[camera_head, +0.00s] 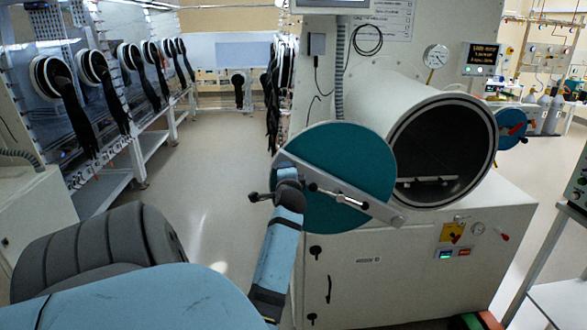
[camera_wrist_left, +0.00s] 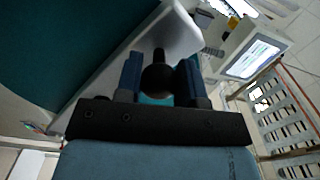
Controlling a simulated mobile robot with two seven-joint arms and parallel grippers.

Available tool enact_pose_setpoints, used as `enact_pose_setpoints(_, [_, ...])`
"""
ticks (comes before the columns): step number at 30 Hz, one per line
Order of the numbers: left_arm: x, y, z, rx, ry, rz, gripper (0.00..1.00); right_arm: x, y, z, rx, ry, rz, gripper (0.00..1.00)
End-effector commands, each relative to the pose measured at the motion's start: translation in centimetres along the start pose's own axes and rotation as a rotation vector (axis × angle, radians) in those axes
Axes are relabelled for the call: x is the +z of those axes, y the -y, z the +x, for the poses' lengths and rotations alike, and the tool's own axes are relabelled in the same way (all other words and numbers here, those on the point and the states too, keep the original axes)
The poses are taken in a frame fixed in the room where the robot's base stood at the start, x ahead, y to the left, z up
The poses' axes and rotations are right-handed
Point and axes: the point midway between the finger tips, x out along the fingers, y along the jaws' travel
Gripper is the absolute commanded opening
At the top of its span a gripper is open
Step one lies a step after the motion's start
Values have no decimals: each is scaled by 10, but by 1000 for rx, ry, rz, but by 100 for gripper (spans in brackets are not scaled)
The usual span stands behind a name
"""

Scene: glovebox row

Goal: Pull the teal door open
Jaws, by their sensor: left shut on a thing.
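The round teal door (camera_head: 345,160) stands swung away from the open mouth of a white cylindrical chamber (camera_head: 440,150), whose dark inside shows. A grey metal bar (camera_head: 375,203) crosses the door's face and reaches toward the chamber's lower rim. My left gripper (camera_head: 289,184) is at the door's left side, at the handle (camera_head: 262,197). In the left wrist view, the blue fingers of my left gripper (camera_wrist_left: 160,76) are shut on a dark round knob (camera_wrist_left: 159,82), with the teal door (camera_wrist_left: 55,50) at the upper left. My right gripper is not in view.
A white cabinet (camera_head: 390,275) with small gauges and switches stands under the chamber. Gloveboxes with hanging black gloves (camera_head: 75,95) line the left. The aisle floor (camera_head: 215,165) between is clear. A grey metal table (camera_head: 555,300) stands at the lower right.

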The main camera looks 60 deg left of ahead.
Motion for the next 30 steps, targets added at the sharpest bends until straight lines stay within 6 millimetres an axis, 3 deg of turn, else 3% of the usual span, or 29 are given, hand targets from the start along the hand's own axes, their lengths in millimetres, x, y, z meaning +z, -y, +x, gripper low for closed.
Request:
enact_pose_setpoints(11, [1,-2,0,2,0,-4,0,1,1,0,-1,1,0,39])
enact_pose_setpoints(12, [1,-2,0,2,0,-4,38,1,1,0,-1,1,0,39])
enact_pose_setpoints(15, [1,-2,0,2,0,-4,60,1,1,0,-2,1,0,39])
enact_pose_setpoints(30, [0,-2,0,1,-1,-3,60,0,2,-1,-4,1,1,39])
